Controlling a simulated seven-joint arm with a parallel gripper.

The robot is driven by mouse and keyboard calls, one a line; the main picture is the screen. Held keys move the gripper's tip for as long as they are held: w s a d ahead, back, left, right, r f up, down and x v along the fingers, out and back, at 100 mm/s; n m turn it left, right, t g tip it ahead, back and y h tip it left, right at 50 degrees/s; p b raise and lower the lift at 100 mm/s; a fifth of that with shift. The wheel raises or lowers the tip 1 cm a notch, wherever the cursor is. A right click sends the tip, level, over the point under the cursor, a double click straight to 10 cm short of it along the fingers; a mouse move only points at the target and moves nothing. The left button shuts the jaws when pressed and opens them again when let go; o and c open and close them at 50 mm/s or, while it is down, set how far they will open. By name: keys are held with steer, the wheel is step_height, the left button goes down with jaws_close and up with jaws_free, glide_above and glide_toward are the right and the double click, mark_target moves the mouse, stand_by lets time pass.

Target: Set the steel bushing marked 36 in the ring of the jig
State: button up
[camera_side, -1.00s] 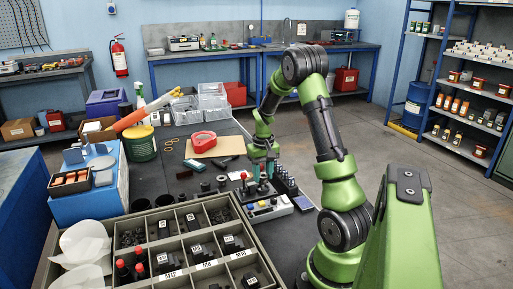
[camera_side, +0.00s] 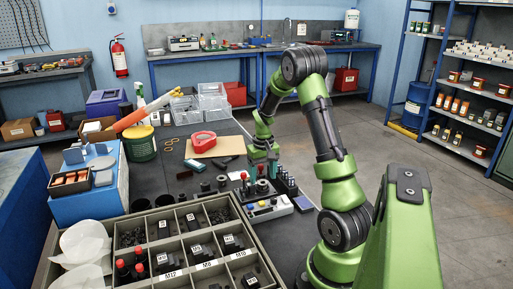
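My gripper (camera_side: 262,168) points down over the crowded middle of the dark bench, behind the grey box with coloured buttons. Its teal fingers stand at either side of a small dark upright shape. At this size I cannot tell whether they touch it. Short dark grey cylinders, possibly bushings (camera_side: 222,181), stand on the bench left of my gripper. No marking 36 is legible on any of them. The jig and its ring cannot be made out clearly among the small parts around the gripper.
A grey compartment tray (camera_side: 172,226) of dark parts fills the front left. The button box (camera_side: 268,209) stands right of it. Several dark-topped teal pieces stand right of my gripper. A red tape dispenser (camera_side: 203,141), a green tub (camera_side: 140,146) and clear bins (camera_side: 211,97) stand farther back.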

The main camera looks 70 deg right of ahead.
step_height(320, 180, up, 17)
stand_by(0.6)
steer(key=shift+r, duration=2.45)
steer(key=w+a+f+t, duration=0.2)
steer(key=a+t, duration=0.2)
steer(key=a, duration=1.1)
steer(key=s+a+n+t+y, duration=0.1)
steer(key=s+a+n, duration=0.1)
steer(key=a, duration=0.7)
steer(key=s+a+n+t+y, duration=0.1)
steer(key=s+a+n+t, duration=0.1)
steer(key=s+a, duration=0.3)
steer(key=a, duration=0.4)
steer(key=shift+a+n, duration=0.2)
steer(key=shift+n, duration=0.2)
